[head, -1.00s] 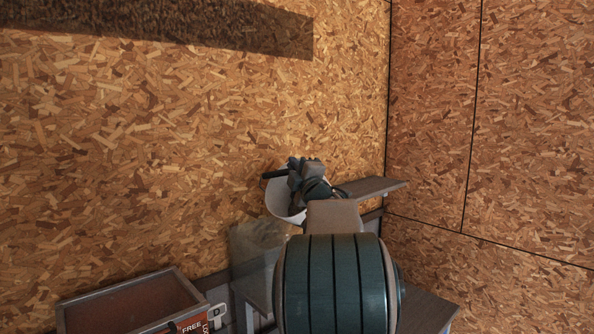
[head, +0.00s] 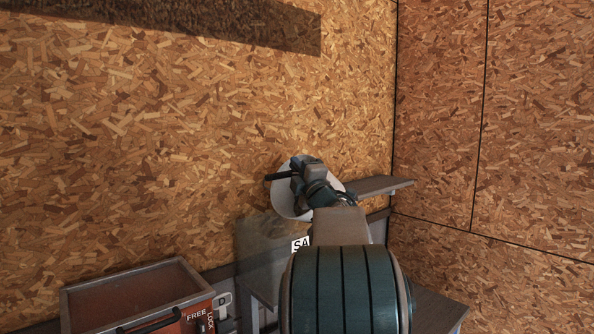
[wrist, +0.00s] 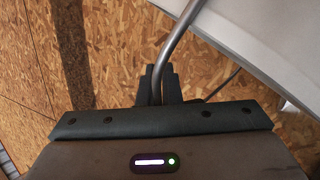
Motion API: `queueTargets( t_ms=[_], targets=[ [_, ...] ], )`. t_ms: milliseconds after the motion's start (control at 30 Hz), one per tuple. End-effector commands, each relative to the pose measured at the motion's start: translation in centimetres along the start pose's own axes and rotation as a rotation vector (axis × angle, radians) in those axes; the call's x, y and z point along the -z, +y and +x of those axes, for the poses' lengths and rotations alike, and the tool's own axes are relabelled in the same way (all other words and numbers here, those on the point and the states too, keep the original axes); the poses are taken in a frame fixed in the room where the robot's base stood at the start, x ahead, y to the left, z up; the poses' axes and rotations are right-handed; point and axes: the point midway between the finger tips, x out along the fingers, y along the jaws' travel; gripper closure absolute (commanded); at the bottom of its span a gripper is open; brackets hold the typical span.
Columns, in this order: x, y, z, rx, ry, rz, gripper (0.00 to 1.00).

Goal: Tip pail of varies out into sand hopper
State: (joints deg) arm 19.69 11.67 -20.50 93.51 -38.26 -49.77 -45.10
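The white pail (head: 283,204) is up in the air near the wall in the head view, in front of and partly behind my gripper (head: 299,176). Part of its pale wall (wrist: 262,28) shows at the top right in the wrist view. My gripper is shut on the pail's metal handle (wrist: 177,42), which passes between its fingers. The pail looks tilted; its contents are not visible. A greyish see-through hopper (head: 258,240) stands below the pail, with a white label (head: 300,245) reading "SA", the rest hidden by my arm.
A red open-topped box (head: 140,297) with a dark handle and "FREE" and "LOCK" markings stands at the lower left. A grey shelf (head: 375,187) juts out right of the pail. Chipboard walls (head: 180,130) close the space behind and to the right.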

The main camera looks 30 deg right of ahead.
Motion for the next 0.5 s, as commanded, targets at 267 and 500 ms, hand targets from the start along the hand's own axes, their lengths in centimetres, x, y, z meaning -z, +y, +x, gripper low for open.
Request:
queueTargets(
  t_ms=[267, 500],
  targets=[
    [-0.52, -1.16, -0.70, -0.002, -0.004, -0.041, 1.00],
    [-0.22, -1.28, -0.94, -0.017, 0.009, -0.076, 1.00]
  ],
)
